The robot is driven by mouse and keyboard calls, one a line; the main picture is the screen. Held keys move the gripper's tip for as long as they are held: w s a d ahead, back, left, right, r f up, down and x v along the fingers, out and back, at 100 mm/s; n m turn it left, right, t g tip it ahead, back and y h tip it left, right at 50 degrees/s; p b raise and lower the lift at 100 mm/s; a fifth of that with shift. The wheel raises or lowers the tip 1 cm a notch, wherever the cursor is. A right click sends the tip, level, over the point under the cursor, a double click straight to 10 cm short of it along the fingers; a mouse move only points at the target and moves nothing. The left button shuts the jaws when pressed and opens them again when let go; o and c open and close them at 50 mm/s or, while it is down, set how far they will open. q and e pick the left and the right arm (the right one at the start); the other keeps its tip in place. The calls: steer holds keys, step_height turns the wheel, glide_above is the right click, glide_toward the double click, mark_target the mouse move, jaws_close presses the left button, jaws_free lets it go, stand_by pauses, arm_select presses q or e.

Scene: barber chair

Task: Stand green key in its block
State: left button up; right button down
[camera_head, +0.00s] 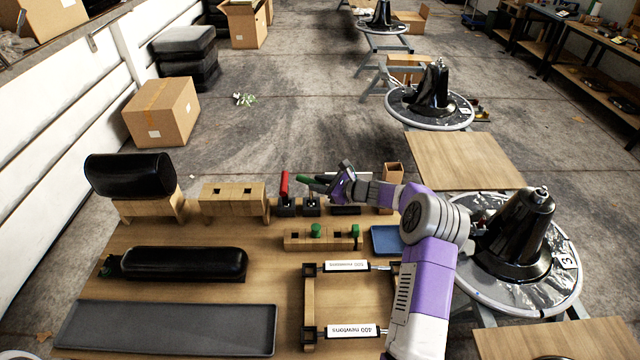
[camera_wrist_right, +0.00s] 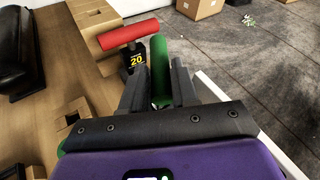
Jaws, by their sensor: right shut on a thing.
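The green key (camera_head: 304,179) is in my right gripper (camera_head: 326,185), near the back edge of the workbench. In the right wrist view the green handle (camera_wrist_right: 158,68) lies between the two dark fingers of the right gripper (camera_wrist_right: 159,88), which are shut on it. A small black block (camera_head: 312,207) stands just below the green key in the head view. I cannot tell whether the key's shank is in that block; its lower part is hidden. My left gripper is not in view.
A red key (camera_head: 284,185) stands close to the left in its own black block, marked 20 (camera_wrist_right: 137,60). A wooden block with green knobs (camera_head: 292,241) and a blue tray (camera_head: 387,240) lie nearer. A wooden stand (camera_head: 234,200) is at left.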

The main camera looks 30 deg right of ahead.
steer(key=c, duration=0.8)
jaws_free()
steer(key=shift+s, duration=0.1)
